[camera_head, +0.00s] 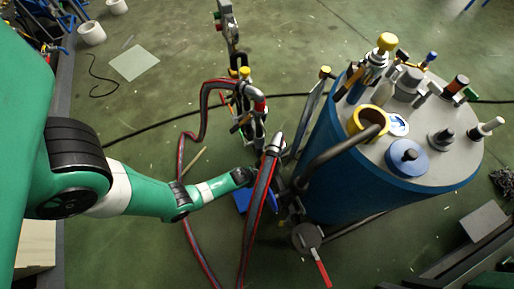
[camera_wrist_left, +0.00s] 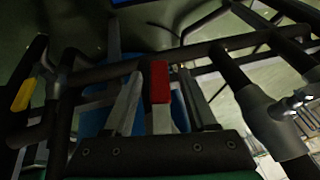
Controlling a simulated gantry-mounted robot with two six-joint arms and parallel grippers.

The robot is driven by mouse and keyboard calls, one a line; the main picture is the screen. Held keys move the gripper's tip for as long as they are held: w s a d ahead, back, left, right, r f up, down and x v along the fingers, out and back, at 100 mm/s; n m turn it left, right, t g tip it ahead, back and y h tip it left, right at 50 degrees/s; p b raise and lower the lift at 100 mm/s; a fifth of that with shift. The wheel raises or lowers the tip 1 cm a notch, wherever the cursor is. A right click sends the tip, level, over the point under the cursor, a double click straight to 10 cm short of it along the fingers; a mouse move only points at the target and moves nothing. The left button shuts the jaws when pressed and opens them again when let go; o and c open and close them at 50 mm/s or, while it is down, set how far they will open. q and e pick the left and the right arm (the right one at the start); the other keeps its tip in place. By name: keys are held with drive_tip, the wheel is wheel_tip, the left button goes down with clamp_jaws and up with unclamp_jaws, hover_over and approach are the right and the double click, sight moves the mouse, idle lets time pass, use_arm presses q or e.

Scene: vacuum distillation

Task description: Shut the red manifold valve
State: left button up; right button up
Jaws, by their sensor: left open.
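A red valve handle (camera_wrist_left: 159,80) on a pale stem shows in the left wrist view, between the two fingers of my left gripper (camera_wrist_left: 162,92). The fingers are apart with a gap on each side of the handle, so I see no grip on it. In the head view my left arm reaches to the pipework beside the blue tank; its fingers are hidden behind the hoses. A red lever (camera_head: 322,273) on a round grey fitting hangs low in front of the tank; I cannot tell whether it is the same handle. My right gripper is not in view.
The blue tank (camera_head: 335,185) stands right of the pipework. Red-striped hoses (camera_head: 256,215) hang close around my left wrist. Dark pipes (camera_wrist_left: 230,65) and a yellow handle (camera_wrist_left: 23,95) surround my fingers. Open green floor (camera_head: 150,115) lies to the left.

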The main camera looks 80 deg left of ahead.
use_arm(q)
clamp_jaws()
idle(1.4)
